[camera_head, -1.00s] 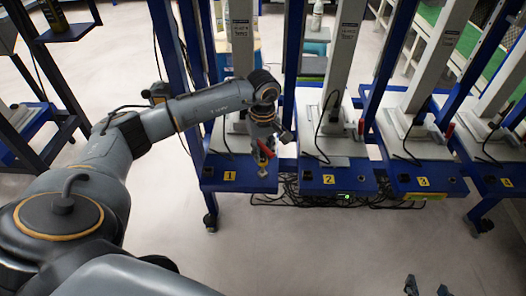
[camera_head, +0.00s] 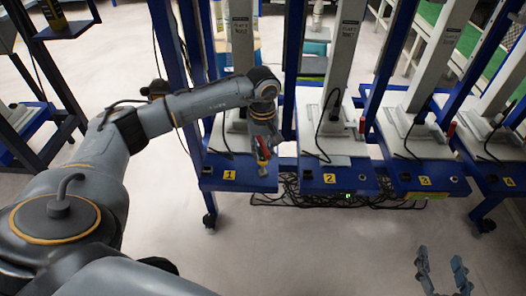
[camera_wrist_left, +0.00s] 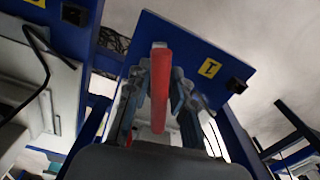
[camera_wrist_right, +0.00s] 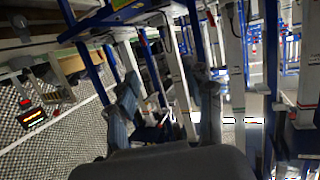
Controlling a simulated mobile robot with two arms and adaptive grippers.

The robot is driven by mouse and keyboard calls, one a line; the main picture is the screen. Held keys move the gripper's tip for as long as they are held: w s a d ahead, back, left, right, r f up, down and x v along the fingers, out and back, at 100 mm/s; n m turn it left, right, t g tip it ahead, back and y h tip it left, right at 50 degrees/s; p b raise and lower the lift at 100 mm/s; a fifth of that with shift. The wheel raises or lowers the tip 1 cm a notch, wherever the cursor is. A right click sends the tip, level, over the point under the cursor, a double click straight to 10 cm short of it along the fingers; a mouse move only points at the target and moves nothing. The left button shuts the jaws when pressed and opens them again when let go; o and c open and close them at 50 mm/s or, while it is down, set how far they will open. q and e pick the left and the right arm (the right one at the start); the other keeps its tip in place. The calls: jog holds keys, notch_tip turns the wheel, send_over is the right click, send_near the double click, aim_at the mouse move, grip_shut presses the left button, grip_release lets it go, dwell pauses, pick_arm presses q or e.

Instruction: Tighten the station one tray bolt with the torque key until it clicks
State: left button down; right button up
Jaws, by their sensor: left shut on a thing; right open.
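My left gripper (camera_head: 263,141) is shut on the torque key (camera_head: 263,155), whose red handle also shows in the left wrist view (camera_wrist_left: 160,88). The key hangs over the front of the blue station one tray (camera_head: 226,184), beside its yellow "1" label (camera_head: 229,175). The key's lower end is at or just above the tray front. I cannot make out the tray bolt, nor whether the key touches it. My right gripper (camera_head: 443,275) is open and empty at the bottom right, over bare floor.
Stations two (camera_head: 330,178), three (camera_head: 424,181) and four (camera_head: 507,183) stand in a row to the right. Black cables (camera_head: 345,200) lie on the floor below. A dark rack (camera_head: 62,85) stands at the left. The floor in front is clear.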

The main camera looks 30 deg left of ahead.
pick_arm(q)
jog(key=shift+f, duration=0.1)
dwell(0.6)
jog(key=m+b, duration=0.1)
jog(key=m, duration=0.1)
jog(key=shift+a+m, duration=0.1)
jog(key=shift+m, duration=0.2)
jog(key=shift+s+m, duration=0.1)
jog(key=shift+m, duration=0.3)
pick_arm(e)
jog(key=shift+w+a+r+t+y, duration=0.2)
jog(key=shift+r+t, duration=0.25)
jog(key=shift+r, duration=0.3)
jog(key=shift+w+a+r+t+y, duration=0.2)
jog(key=shift+r+t, duration=0.3)
jog(key=shift+r, duration=0.25)
jog(key=shift+w+a+r+t+y, duration=0.1)
jog(key=shift+w+r+t, duration=0.1)
jog(key=shift+r+t, duration=0.4)
pick_arm(q)
jog(key=shift+f, duration=0.1)
pick_arm(e)
jog(key=shift+r, duration=0.2)
